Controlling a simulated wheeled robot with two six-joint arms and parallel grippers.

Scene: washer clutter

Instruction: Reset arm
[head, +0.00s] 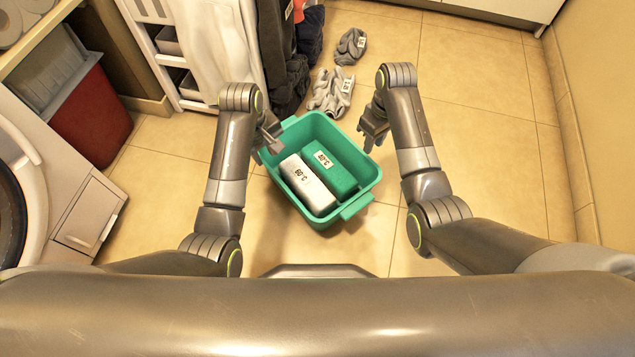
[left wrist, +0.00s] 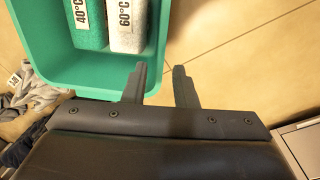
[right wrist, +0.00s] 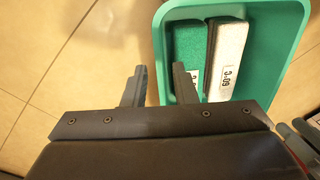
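A green bin (head: 360,165) stands on the floor between my arms, with a white box (head: 308,185) and a green box (head: 335,172) lying side by side inside. My left gripper (head: 268,140) is at the bin's left rim; in the left wrist view its two fingers (left wrist: 162,78) are apart with nothing between them. My right gripper (head: 373,140) is by the bin's far right side; in the right wrist view its fingers (right wrist: 157,75) are also apart and empty. Whether either gripper touches the rim I cannot tell.
Grey clothes (head: 330,92) and another crumpled piece (head: 350,46) lie on the floor beyond the bin. A rack with hanging clothes (head: 215,40) stands at the back left. The washer (head: 70,200) and a red container (head: 88,115) are at left. Floor at right is clear.

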